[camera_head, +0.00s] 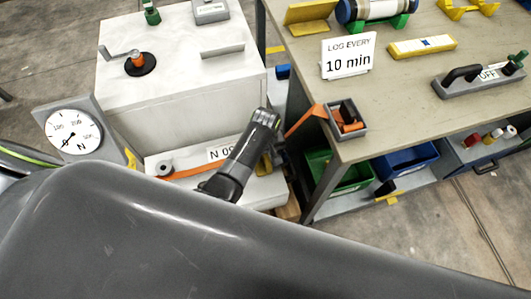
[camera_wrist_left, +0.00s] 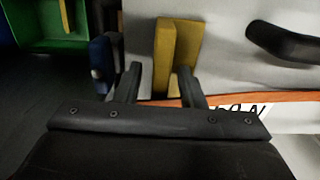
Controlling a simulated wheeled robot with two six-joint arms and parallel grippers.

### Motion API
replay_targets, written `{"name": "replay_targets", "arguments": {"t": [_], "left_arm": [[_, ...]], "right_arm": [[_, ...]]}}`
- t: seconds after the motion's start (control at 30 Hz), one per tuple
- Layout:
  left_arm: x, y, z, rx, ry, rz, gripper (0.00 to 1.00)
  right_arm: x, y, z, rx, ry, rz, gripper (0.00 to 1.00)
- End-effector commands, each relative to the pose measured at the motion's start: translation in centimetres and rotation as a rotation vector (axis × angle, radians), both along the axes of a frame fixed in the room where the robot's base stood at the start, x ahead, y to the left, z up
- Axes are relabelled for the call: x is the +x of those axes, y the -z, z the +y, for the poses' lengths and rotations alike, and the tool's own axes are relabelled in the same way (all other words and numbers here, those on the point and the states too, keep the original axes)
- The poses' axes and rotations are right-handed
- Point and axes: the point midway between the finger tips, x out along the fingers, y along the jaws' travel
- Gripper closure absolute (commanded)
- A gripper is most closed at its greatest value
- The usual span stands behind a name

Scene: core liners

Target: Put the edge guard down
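The yellow edge guard (camera_wrist_left: 178,50), an angled piece with two flanges, lies on the pale surface in the left wrist view. In the head view only a yellow bit of it (camera_head: 265,166) shows beside my dark left wrist. My left gripper (camera_wrist_left: 160,75) has its two fingers apart, with the guard's near end between or just beyond them. A gap shows between the guard and the left-hand finger. The right-hand finger overlaps the guard's edge; I cannot tell whether it touches. My right gripper is not in view.
An orange strap (camera_head: 190,172) runs along the low white ledge below the white cabinet (camera_head: 180,75). A workbench (camera_head: 390,85) stands at the right, with a green bin (camera_head: 350,180) and a blue bin (camera_head: 410,160) under it. A black handle (camera_wrist_left: 285,42) is close by.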

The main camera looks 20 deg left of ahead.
Motion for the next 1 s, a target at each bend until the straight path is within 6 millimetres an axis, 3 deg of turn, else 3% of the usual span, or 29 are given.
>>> {"name": "replay_targets", "arguments": {"t": [0.37,0.8,1.0], "left_arm": [[0.0,-1.1,0.0,0.0,0.0,-0.001,0.64],[0.1,-9.4,0.0,-0.001,0.0,-0.003,0.64],[0.1,-11.8,-0.1,-0.001,0.0,-0.003,0.64]], "right_arm": [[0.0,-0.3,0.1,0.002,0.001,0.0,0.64],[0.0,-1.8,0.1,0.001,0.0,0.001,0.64],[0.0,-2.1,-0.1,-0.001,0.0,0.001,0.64]]}}
